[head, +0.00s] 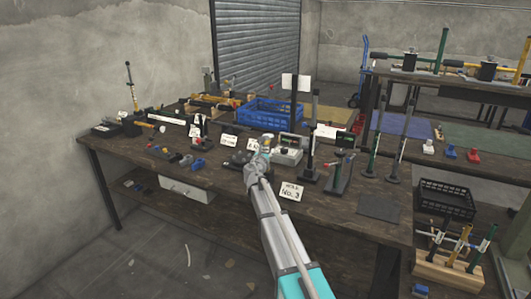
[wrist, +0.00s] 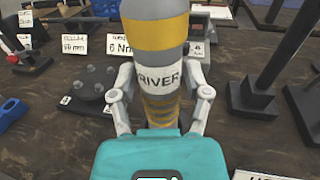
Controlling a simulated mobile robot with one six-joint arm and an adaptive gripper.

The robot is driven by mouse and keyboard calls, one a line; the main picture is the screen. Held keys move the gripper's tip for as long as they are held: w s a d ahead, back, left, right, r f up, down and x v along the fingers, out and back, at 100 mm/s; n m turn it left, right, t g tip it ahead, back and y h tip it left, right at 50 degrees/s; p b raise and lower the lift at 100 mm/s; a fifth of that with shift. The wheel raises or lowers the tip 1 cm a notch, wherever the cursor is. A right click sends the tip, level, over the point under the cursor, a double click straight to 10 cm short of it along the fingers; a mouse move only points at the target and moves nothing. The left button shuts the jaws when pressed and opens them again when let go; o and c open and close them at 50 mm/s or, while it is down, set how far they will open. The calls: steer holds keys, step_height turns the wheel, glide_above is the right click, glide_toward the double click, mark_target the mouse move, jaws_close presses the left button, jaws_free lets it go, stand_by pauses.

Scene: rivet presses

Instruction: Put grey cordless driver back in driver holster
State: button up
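My gripper (wrist: 163,92) has its two grey fingers on either side of a thick grey cylinder with yellow bands and a white label reading DRIVER, which I take as the grey cordless driver (wrist: 156,38). The fingers appear closed against it, and its upper end runs out of the wrist view. In the head view my gripper (head: 260,163) is over the front middle of the long workbench (head: 235,185), with the driver's yellow and grey part (head: 265,146) showing at its tip. I cannot pick out the driver holster with certainty in either view.
A dark plate with round knobs (wrist: 92,88) lies left of my gripper. Black upright posts (head: 311,140) stand close on the right. A card reading NO. 3 (head: 291,192) is beside my arm. A blue crate (head: 268,113) is behind.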

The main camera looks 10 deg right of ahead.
steer(key=shift+o, duration=1.1)
steer(key=shift+s, duration=0.1)
steer(key=v, duration=1.2)
steer(key=shift+f, duration=0.1)
